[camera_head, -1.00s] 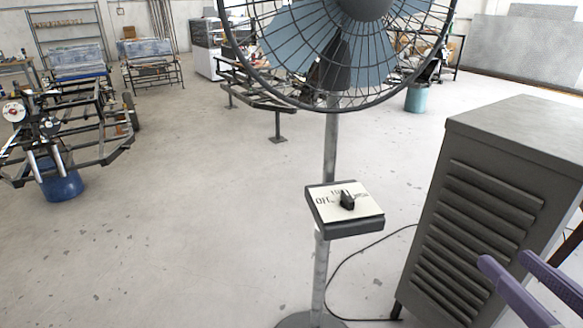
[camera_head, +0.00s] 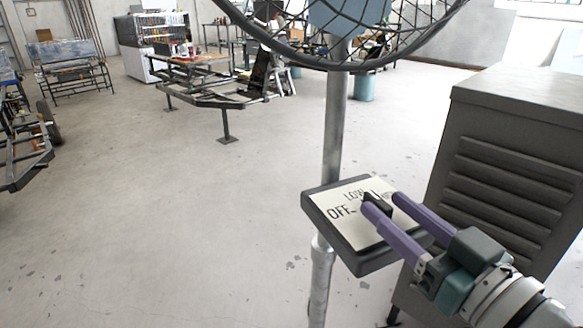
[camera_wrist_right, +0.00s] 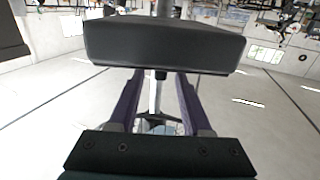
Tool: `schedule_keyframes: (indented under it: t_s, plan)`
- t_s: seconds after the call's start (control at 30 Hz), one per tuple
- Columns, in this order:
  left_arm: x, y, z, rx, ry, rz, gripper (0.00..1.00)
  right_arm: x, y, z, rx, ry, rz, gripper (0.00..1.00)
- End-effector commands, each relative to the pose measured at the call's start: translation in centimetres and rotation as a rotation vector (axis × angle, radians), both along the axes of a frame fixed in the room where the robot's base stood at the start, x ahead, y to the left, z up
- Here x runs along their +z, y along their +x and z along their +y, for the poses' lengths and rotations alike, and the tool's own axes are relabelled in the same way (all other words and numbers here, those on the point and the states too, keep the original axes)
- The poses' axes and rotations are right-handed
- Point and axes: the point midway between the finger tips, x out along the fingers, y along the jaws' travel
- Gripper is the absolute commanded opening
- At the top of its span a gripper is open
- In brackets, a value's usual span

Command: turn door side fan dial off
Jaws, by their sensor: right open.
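The fan's control box (camera_head: 350,255) is dark with a white label plate, mounted on the fan pole. In the head view its plate reads OFF and LOW; the right part of the markings is covered by my gripper. The black dial knob (camera_head: 376,203) is partly hidden by my fingers. My right gripper (camera_head: 384,201) is open, its purple fingertips at the knob, one on each side; I cannot tell whether they touch it. In the right wrist view, the dark box (camera_wrist_right: 165,45) lies right at the fingertips, with the knob not clearly visible. My left gripper is not in view.
The fan's round cage (camera_head: 300,58) is above on the grey pole (camera_head: 334,125). A dark louvered cabinet (camera_head: 520,110) stands close on the right, behind my right arm. Workbenches and metal frames stand further back. The floor (camera_head: 180,220) on the left is clear.

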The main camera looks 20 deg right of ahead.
Motion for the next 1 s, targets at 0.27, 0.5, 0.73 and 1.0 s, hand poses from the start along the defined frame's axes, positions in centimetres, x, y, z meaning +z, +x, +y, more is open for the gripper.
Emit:
schedule_keyframes:
  t_s: [0.27, 0.5, 0.73, 1.0]
  plan:
    - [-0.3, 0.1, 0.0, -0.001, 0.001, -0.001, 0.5, 0.0, 2.7, 0.1, 0.0, 0.001, 0.0, 0.49]
    - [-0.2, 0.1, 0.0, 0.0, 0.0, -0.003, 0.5, 0.0, 2.7, 0.1, 0.0, 0.0, 0.001, 0.49]
    - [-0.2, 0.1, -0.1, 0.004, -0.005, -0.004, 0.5, 0.0, 2.7, 0.1, -0.001, 0.0, 0.001, 0.24]
    - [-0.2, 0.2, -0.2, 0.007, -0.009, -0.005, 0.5, 0.0, 2.7, 0.1, -0.001, 0.0, 0.001, 0.0]
